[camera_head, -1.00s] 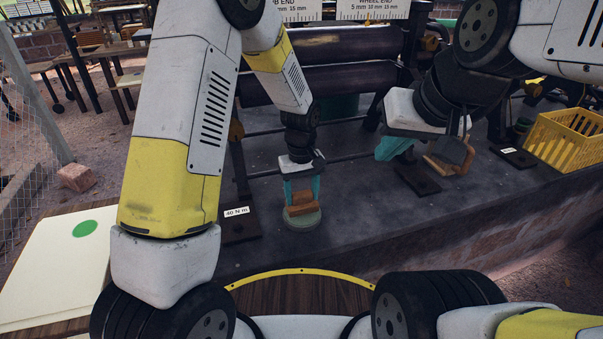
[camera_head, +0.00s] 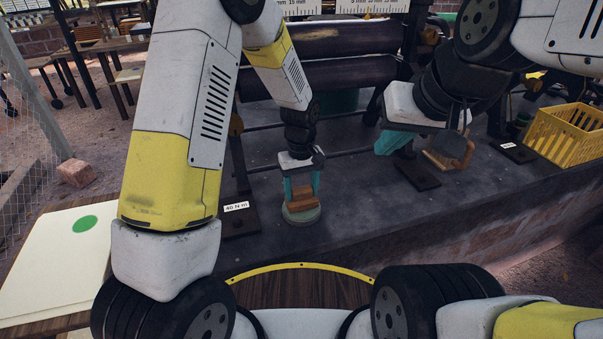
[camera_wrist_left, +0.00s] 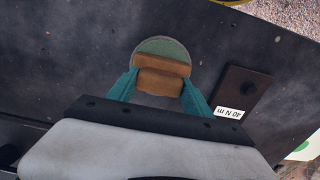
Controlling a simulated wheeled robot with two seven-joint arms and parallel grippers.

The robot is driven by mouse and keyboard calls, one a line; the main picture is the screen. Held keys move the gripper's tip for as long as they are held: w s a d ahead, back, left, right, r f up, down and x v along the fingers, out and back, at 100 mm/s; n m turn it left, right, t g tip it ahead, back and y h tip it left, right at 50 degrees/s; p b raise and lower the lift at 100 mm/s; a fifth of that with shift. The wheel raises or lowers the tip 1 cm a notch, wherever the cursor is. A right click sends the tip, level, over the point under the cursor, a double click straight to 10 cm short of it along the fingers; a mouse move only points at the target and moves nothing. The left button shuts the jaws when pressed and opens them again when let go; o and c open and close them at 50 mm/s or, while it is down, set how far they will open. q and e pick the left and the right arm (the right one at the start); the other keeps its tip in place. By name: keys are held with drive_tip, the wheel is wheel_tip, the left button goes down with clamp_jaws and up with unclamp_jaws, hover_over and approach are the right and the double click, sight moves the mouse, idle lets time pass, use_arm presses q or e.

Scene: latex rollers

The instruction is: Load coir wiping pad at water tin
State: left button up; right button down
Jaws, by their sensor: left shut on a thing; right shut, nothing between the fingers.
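My left gripper (camera_head: 302,188) is shut on the brown coir wiping pad (camera_head: 304,197), its teal fingers on either side. The pad shows as two brown bands in the left wrist view (camera_wrist_left: 163,65). The round grey-green water tin (camera_head: 301,214) stands on the dark bench directly below the pad. Its rim shows around the pad in the left wrist view (camera_wrist_left: 160,43). I cannot tell whether the pad touches the inside of the tin. My right gripper (camera_head: 394,143) is shut and empty at the right, above the bench; its fingertips are partly hidden.
A brown block-like thing (camera_head: 452,150) is beside my right gripper. A dark plate labelled 40 N m (camera_head: 238,222) lies left of the tin. Dark rollers (camera_head: 345,78) stand behind. A yellow crate (camera_head: 566,135) is at the right. A cream board with a green dot (camera_head: 55,265) lies at left.

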sight(302, 189)
use_arm(q)
drive_tip(key=shift+f, duration=0.5)
idle(1.1)
drive_tip(key=shift+r, duration=3.55)
